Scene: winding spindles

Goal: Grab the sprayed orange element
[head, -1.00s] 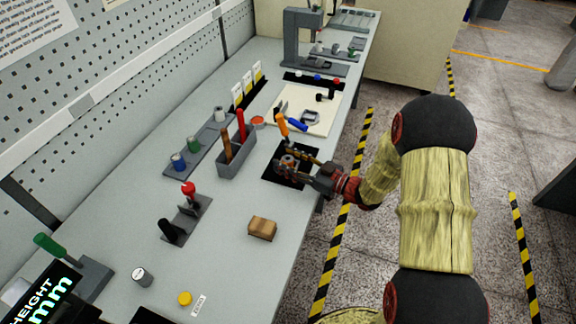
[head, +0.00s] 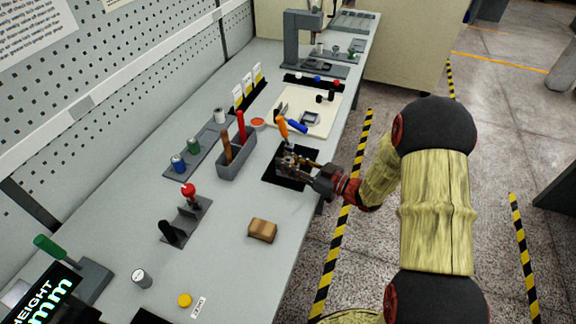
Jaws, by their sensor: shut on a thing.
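My gripper (head: 292,161) is over the black mat (head: 296,184) near the bench's right edge. Its fingers are closed on a small grey part, mostly hidden by the fingers. Whether the part rests on the mat or is lifted, I cannot tell. An orange handle-like piece (head: 281,128) stands just behind the fingers, tilted, with its lower end close to them. Whether it joins the held part is unclear. An orange-red round disc (head: 257,123) lies farther back on the bench.
A grey bin (head: 236,163) with a brown and a red handle stands left of the gripper. A cream board (head: 316,122) with a blue-handled tool is behind. A brown block (head: 263,230) lies in front. The bench between block and mat is clear.

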